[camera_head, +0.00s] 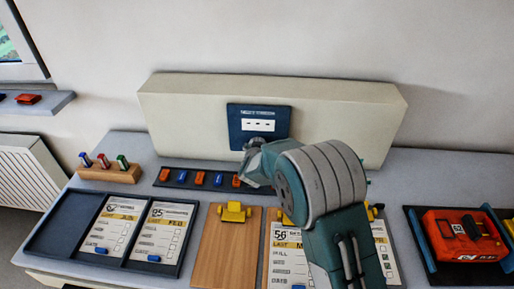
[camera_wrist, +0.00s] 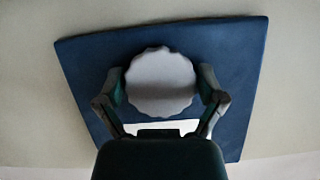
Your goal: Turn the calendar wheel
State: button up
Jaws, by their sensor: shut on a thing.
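The calendar wheel (camera_wrist: 161,82) is a grey disc with a scalloped rim on a dark blue panel (camera_wrist: 85,65) in the wrist view. My gripper (camera_wrist: 161,88) has one finger on each side of the wheel and is shut on it. In the head view the blue panel (camera_head: 274,113) is on the front of a cream box (camera_head: 200,110), with a white display (camera_head: 258,125) on it. My gripper (camera_head: 254,150) reaches the panel's lower edge there. The wheel itself is hidden behind my gripper and arm in the head view.
Below the panel lies a dark strip (camera_head: 210,188) with several red and blue pieces. A wooden holder (camera_head: 108,173) stands at left. A tray (camera_head: 80,228) with cards, a clipboard (camera_head: 225,255) and a red case (camera_head: 463,236) in a blue-sided tray lie across the table.

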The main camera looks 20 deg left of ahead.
jog(key=shift+n+h, duration=0.5)
jog(key=shift+n, duration=0.4)
jog(key=o, duration=0.8)
jog(key=shift+a, duration=0.1)
jog(key=shift+o, duration=0.2)
jog(key=v, duration=1.2)
jog(key=shift+a+f, duration=0.25)
jog(key=shift+f, duration=0.05)
